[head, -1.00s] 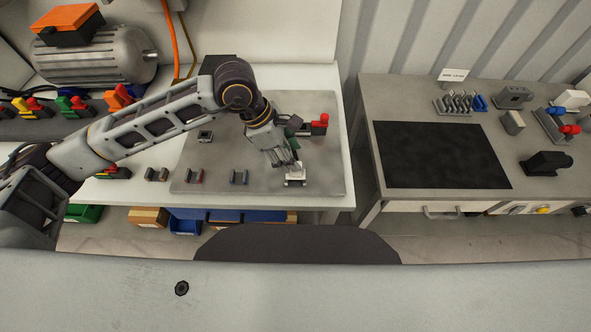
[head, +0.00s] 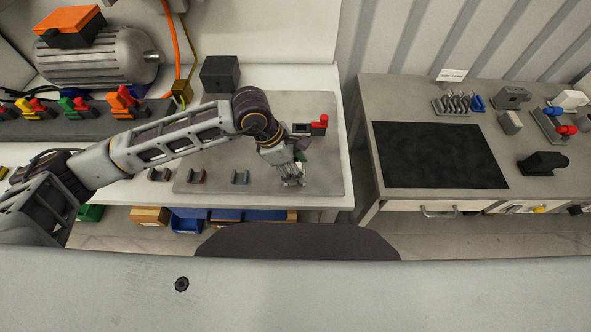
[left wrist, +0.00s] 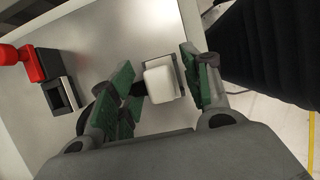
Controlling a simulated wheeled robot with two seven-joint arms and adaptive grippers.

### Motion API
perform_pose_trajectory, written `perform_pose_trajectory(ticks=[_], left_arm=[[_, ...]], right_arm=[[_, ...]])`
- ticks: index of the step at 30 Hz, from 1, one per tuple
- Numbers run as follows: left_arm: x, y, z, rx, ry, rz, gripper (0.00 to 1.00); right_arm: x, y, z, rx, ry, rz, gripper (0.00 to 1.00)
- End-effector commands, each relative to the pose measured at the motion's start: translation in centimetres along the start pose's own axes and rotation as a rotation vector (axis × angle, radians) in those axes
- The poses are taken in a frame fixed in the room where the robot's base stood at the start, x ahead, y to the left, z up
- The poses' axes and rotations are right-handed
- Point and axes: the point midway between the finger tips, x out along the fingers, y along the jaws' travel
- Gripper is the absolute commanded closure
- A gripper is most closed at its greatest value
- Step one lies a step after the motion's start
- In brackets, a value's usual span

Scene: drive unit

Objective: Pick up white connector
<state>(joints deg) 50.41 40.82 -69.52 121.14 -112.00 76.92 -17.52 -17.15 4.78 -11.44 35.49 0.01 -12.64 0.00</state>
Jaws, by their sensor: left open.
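The white connector (left wrist: 160,83) shows in the left wrist view on the grey metal plate (left wrist: 95,15), between the green-padded fingers of my left gripper (left wrist: 160,88). The fingers are apart, one on each side of it, and I cannot tell whether either touches it. In the head view my left gripper (head: 292,180) points down at the front right of the plate and hides most of the connector. My right gripper is not in view.
A red and black connector (head: 313,128) stands on the plate behind my left gripper. Small dark holders (head: 240,177) sit to its left. A second table (head: 375,180) with a black mat (head: 440,155) stands to the right, across a gap.

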Motion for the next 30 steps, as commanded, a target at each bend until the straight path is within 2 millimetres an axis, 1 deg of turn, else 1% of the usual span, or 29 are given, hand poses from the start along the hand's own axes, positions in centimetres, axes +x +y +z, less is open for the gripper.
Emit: perform_pose_trajectory(ticks=[6,11,14,22,23,30], left_arm=[[0.0,0.0,0.0,0.0,0.0,0.0,0.52],[0.0,0.0,0.0,0.0,0.0,0.0,0.52],[0.0,0.0,0.0,0.0,0.0,0.001,0.63],[0.0,0.0,0.0,0.0,0.0,0.0,0.98],[0.0,0.0,0.0,0.0,0.0,0.0,1.0],[0.0,0.0,0.0,0.0,0.0,0.0,1.0]], right_arm=[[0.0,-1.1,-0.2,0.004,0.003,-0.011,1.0],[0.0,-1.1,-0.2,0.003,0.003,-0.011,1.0],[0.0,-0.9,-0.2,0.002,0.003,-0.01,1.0],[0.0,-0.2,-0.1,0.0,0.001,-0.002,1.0],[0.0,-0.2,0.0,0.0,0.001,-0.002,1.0],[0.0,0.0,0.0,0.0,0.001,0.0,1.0]])
